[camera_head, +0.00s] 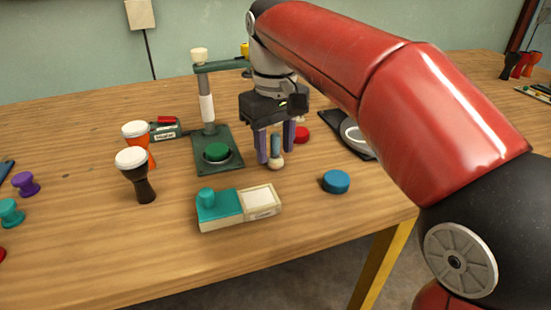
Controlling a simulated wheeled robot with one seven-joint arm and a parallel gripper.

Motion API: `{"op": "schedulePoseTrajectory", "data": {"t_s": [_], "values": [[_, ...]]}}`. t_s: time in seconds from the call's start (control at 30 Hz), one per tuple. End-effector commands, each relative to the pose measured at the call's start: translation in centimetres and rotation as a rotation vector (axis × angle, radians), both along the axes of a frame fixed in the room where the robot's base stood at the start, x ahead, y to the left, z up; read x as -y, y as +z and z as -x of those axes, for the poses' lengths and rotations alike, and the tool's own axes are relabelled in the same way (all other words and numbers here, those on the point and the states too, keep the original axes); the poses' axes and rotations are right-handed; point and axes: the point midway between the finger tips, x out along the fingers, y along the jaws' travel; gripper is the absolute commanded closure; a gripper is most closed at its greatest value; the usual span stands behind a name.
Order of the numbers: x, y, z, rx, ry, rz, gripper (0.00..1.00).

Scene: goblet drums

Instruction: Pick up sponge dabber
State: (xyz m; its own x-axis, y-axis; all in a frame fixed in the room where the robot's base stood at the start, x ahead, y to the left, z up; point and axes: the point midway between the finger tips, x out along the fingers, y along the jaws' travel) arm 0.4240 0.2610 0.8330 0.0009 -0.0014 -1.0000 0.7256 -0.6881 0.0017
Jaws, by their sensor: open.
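What looks like the sponge dabber (276,163) stands on the wooden table, with a blue handle and a pale rounded end at the bottom. My gripper (275,150) points down over it, its two purple fingers on either side of the blue handle. The fingers are open, and a small gap seems to show beside the handle.
A green press (217,154) stands left of my gripper. A teal and cream box (240,207) lies in front, and a blue disc (336,181) to the right. Two goblet drums (143,185) stand left.

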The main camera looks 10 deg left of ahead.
Motion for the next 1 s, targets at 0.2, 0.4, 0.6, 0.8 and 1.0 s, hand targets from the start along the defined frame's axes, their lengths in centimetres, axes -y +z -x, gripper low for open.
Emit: {"op": "schedulePoseTrajectory", "data": {"t_s": [0.2,0.4,0.6,0.8,1.0], "values": [[0.0,0.1,0.0,0.000,0.000,0.000,0.68],[0.0,0.1,0.0,0.000,0.000,0.000,0.94],[0.0,0.1,0.0,0.000,0.000,0.000,1.00],[0.0,0.4,0.0,0.000,0.000,0.000,1.00],[0.0,2.7,-0.1,0.002,-0.001,-0.002,1.00]]}}
